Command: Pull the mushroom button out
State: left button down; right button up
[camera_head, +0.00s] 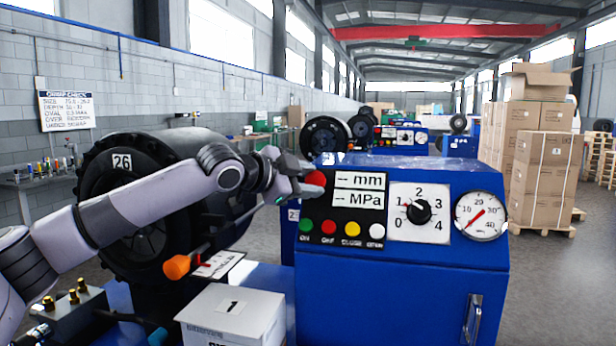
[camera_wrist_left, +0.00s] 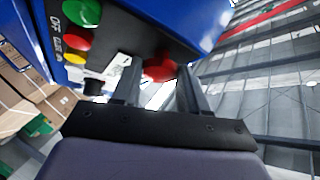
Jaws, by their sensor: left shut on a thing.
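The red mushroom button (camera_head: 316,179) sits at the upper left of the black control panel on the blue machine (camera_head: 400,285). My left gripper (camera_head: 306,178) reaches it from the left, with its fingers at the button. In the left wrist view the red button (camera_wrist_left: 160,68) lies between the two fingertips (camera_wrist_left: 158,80), and the gripper is shut on it. The fingers hide part of the button in the head view. My right gripper is not in view.
Below the button are the green, red, yellow and white push buttons (camera_head: 328,228). To the right are a rotary knob (camera_head: 419,212) and a gauge (camera_head: 481,216). A white box (camera_head: 232,314) and an orange-handled lever (camera_head: 177,267) stand below my left arm.

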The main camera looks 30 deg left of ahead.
pick_arm(q)
jog(key=c, duration=0.6)
grip_release()
jog(key=shift+s+r, duration=0.1)
jog(key=shift+s, duration=0.05)
jog(key=shift+o, duration=0.2)
jog(key=b+v, duration=0.1)
jog(key=v, duration=0.6)
jog(key=shift+s, duration=0.1)
